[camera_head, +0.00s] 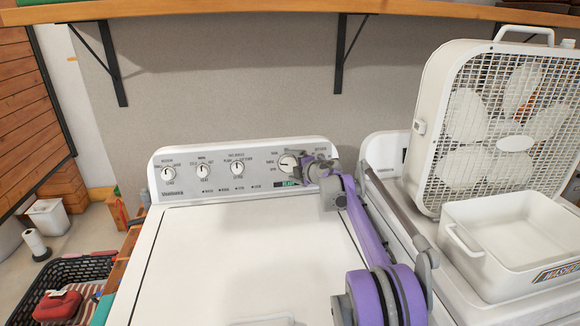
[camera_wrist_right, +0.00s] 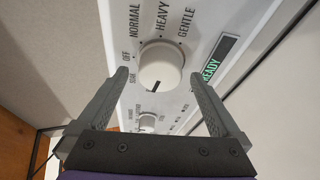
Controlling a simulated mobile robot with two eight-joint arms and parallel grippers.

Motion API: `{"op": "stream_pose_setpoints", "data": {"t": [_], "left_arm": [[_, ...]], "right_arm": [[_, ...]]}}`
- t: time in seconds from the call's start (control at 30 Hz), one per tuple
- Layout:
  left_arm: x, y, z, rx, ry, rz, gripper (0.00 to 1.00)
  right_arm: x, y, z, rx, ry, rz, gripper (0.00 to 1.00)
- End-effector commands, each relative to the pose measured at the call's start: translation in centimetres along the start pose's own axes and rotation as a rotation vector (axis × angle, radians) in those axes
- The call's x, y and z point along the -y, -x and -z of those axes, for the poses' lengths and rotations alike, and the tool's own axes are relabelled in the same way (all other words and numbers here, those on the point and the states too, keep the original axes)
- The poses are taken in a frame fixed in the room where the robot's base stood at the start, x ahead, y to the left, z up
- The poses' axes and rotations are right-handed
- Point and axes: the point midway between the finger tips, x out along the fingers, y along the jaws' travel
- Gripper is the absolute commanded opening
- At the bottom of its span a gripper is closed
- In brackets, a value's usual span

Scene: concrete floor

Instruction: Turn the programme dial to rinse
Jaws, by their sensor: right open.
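The programme dial (camera_head: 288,163) is the large white knob at the right end of the washer's control panel (camera_head: 215,152). In the right wrist view the dial (camera_wrist_right: 161,67) has NORMAL, HEAVY, GENTLE, OFF and SOAK printed round it; no rinse label is readable. A dark mark on its face points toward the bottom of that view. My right gripper (camera_head: 302,166) is at the panel beside the dial. In the wrist view its open fingers (camera_wrist_right: 158,80) lie either side of the knob, with gaps visible. My left gripper is out of view.
Several smaller knobs, including one (camera_head: 237,169), line the panel to the left. A green READY display (camera_wrist_right: 219,58) is close to the dial. A box fan (camera_head: 505,125) and a white bin (camera_head: 510,235) stand at right. The washer lid (camera_head: 240,250) is clear.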

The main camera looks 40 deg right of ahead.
Motion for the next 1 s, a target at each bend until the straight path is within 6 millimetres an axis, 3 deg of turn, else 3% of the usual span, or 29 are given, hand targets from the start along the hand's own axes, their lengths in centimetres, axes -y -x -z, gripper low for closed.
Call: {"op": "stream_pose_setpoints", "data": {"t": [0.3,0.5,1.0], "left_arm": [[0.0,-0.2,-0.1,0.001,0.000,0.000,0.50],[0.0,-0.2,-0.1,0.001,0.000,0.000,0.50],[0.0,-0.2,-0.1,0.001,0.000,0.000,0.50]], "right_arm": [[0.1,6.2,-0.1,0.003,-0.001,-0.001,1.00],[0.1,8.6,-0.1,0.002,0.000,0.000,1.00],[0.1,9.2,0.0,0.001,0.000,0.000,1.00]]}}
